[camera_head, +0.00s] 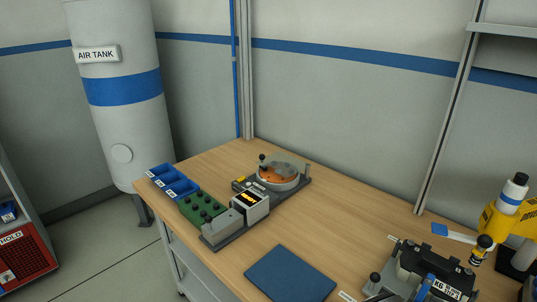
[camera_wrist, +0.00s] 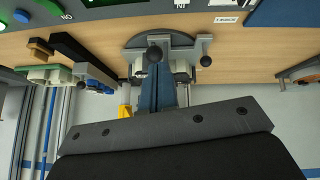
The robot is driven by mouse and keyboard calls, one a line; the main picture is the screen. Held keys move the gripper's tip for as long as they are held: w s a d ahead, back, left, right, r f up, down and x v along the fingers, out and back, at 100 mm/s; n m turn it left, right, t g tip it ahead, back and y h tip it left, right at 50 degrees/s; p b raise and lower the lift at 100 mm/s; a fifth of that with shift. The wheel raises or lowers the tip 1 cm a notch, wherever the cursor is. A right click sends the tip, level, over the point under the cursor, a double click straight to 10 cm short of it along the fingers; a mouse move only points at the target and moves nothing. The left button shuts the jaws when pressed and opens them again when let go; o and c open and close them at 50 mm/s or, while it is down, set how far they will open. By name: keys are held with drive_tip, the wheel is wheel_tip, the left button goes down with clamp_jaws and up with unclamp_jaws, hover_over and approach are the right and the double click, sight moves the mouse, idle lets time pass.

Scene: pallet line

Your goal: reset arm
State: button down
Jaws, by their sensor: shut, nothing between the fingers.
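My gripper (camera_wrist: 156,72) shows in the wrist view. Its blue-grey fingers are together with nothing between them, and the grey mounting bar (camera_wrist: 165,128) with dark screws lies below. The fingertips overlap a grey fixture with dark ball knobs (camera_wrist: 205,60) in that view. I cannot tell whether they touch it. In the head view I cannot make out my gripper for sure.
The wooden table (camera_head: 225,262) carries blue bins (camera_head: 172,180), a green block with dark knobs (camera_head: 203,208), a round fixture (camera_head: 285,172) and a blue mat (camera_head: 290,274). A black device marked KG (camera_head: 435,265) and a yellow stand (camera_head: 507,222) crowd the right.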

drive_tip(key=shift+s+a, duration=2.3)
drive_tip(key=shift+a, duration=0.2)
drive_tip(key=shift+w+d+f, duration=0.7)
drive_tip(key=shift+w+d, duration=0.4)
drive_tip(key=shift+d, duration=0.25)
drive_tip(key=shift+w+d+f, duration=0.75)
drive_tip(key=shift+w+d, duration=0.35)
drive_tip(key=shift+d, duration=0.2)
drive_tip(key=shift+w+d+f, duration=0.7)
drive_tip(key=shift+w+d, duration=0.4)
drive_tip(key=shift+d, duration=0.25)
